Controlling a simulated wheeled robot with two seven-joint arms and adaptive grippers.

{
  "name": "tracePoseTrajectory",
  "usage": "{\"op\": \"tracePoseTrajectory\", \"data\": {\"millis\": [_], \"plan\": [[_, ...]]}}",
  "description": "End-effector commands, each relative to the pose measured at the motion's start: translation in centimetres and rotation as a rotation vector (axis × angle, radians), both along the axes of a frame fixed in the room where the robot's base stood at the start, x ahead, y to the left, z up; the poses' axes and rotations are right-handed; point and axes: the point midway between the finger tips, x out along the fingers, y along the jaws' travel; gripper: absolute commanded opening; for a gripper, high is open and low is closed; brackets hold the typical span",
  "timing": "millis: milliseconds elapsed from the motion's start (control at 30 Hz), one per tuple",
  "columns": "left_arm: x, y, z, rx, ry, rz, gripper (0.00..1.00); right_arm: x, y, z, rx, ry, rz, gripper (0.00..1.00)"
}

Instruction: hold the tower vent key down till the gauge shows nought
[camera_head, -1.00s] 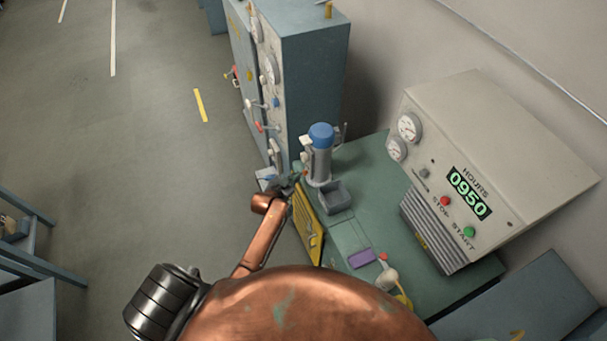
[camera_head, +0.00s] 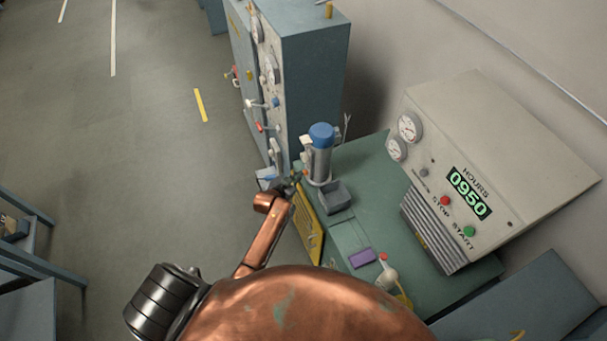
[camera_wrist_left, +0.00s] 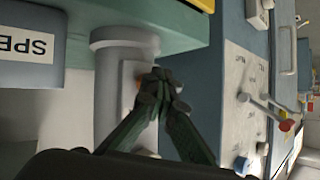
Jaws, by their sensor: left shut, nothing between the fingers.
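The tower (camera_head: 318,163) is a grey upright cylinder with a blue cap, standing at the bench's left end. It also shows as a grey cylinder in the left wrist view (camera_wrist_left: 108,95), with a pale plate on its side. My left gripper (camera_head: 294,184) is low beside the tower. In the left wrist view its fingertips (camera_wrist_left: 163,84) are shut together and empty, in front of the plate. A small orange spot (camera_wrist_left: 138,78), perhaps the vent key, shows partly behind them; contact cannot be told. A small white box (camera_head: 306,143) is on the tower; no gauge reading is legible. My right gripper is out of view.
A blue-grey cabinet (camera_head: 314,75) with valves and gauges stands close behind the gripper. The green bench (camera_head: 375,185) carries a grey open bin (camera_head: 336,197) and a purple block (camera_head: 362,258). A sloped console (camera_head: 490,160) reads 0950.

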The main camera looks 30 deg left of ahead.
Motion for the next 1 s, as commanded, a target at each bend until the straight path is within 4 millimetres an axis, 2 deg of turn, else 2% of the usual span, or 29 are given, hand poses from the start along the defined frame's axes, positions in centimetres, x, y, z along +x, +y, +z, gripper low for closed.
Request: {"op": "tracePoseTrajectory", "data": {"millis": [1000], "plan": [[0.58, -0.59, 0.34, -0.002, -0.007, -0.003, 0.00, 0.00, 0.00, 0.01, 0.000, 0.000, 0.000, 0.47]]}}
